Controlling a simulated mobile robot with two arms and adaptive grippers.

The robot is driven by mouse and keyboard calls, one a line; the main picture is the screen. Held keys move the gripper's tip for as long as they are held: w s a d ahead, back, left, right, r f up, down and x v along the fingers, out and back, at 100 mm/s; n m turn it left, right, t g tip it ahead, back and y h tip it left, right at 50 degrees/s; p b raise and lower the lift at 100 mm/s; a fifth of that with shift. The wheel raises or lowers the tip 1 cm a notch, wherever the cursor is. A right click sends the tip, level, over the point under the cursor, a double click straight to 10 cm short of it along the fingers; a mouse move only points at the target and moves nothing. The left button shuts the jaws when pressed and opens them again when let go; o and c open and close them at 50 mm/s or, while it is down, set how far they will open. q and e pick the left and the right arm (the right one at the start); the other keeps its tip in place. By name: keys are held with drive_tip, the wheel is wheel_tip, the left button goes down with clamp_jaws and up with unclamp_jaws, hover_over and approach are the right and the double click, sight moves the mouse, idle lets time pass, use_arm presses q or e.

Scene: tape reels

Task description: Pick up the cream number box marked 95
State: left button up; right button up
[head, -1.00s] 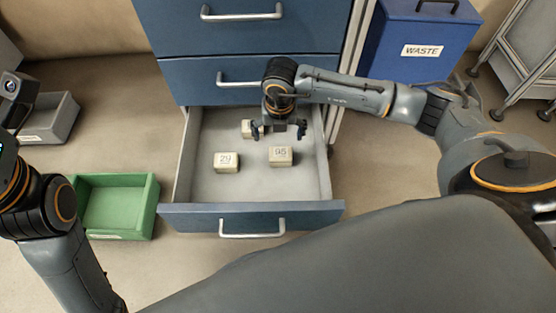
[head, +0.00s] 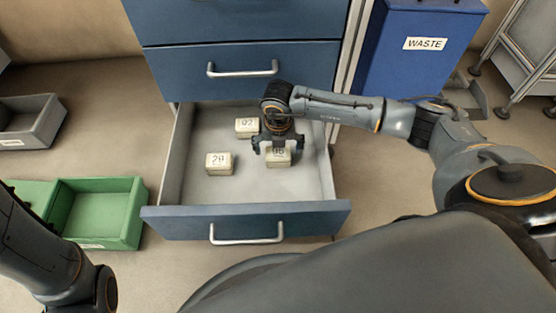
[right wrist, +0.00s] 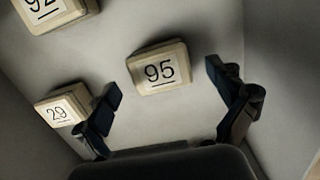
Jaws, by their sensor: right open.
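The cream number box marked 95 (head: 279,159) lies in the open drawer (head: 185,178), partly hidden by my right gripper in the head view. In the right wrist view the box marked 95 (right wrist: 159,68) sits ahead of the two fingers, a little beyond the gap between them. My right gripper (head: 278,149) is open and empty above that box; its fingers also show in the right wrist view (right wrist: 166,98). My left arm shows at the lower left of the head view, but its gripper is not visible.
Cream boxes marked 29 (head: 220,163) and 92 (head: 247,127) lie in the same drawer, left of box 95. The drawer walls stand close around. A green bin (head: 100,212) and a grey bin (head: 30,121) are on the floor at left. A blue waste bin (head: 418,50) stands at back right.

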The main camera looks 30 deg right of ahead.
wheel_tip(320, 180, down, 2)
drive_tip(key=shift+w+f+b, duration=0.15)
drive_tip(key=shift+f+b, duration=0.05)
drive_tip(key=shift+b, duration=0.35)
drive_tip(key=shift+d, duration=0.1)
drive_tip(key=shift+r, duration=0.1)
drive_tip(key=c, duration=1.3)
drive_tip(key=shift+o, duration=0.2)
drive_tip(key=shift+r, duration=0.1)
